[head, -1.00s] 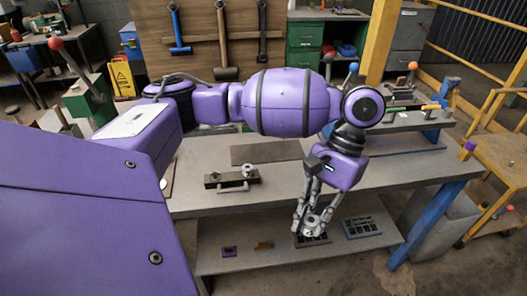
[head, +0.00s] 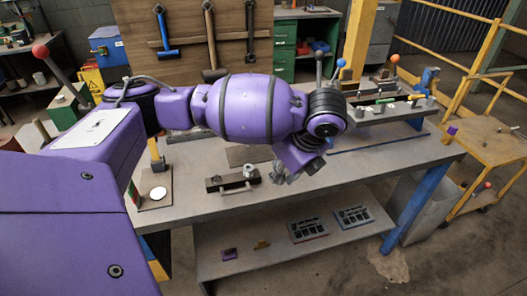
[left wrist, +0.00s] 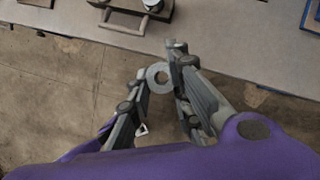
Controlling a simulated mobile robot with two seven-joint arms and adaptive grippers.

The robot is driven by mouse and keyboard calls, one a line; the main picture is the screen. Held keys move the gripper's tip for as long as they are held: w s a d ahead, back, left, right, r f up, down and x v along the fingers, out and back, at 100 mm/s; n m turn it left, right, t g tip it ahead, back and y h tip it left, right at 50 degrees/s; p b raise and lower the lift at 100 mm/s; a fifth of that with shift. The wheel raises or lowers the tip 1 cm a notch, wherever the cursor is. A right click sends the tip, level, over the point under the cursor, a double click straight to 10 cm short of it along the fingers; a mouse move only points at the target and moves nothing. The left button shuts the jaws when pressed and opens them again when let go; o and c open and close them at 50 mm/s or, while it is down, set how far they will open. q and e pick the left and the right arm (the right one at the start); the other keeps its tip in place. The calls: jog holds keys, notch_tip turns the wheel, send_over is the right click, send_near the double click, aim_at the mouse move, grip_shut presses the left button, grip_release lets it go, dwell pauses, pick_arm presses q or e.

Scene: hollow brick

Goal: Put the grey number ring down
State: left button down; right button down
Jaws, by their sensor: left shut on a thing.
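The grey number ring (left wrist: 159,78) is held between the fingertips of my left gripper (left wrist: 158,82), as the left wrist view shows. Its hole faces the camera, and any number on it is too small to read. In the head view my left gripper (head: 287,174) is folded under the purple wrist, by the table's front part and right of the dark block with a handle. The ring cannot be made out there. My right gripper is in neither view.
The grey table (head: 350,175) bears the dark block with a handle (head: 232,183) and a grey nut-like piece, a round white disc (head: 158,194) on a board, and a raised rack (head: 390,110). The lower shelf (head: 270,260) holds two dark trays (head: 309,229) and small parts. The right table end is clear.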

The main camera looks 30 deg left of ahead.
pick_arm(q)
jog(key=w+a+r+m+t+h, duration=0.25)
jog(key=w+a+m, duration=0.2)
jog(key=m, duration=0.75)
send_near(266, 154)
jog(key=shift+w+a+f+t+h+b, duration=0.2)
jog(key=shift+w+f+t+h+b, duration=0.15)
jog(key=shift+f+t+b, duration=0.1)
jog(key=shift+w+a+f, duration=0.25)
jog(key=shift+f, duration=0.1)
jog(key=shift+w+a+f, duration=0.15)
jog(key=shift+f, duration=0.15)
notch_tip(266, 154, down, 3)
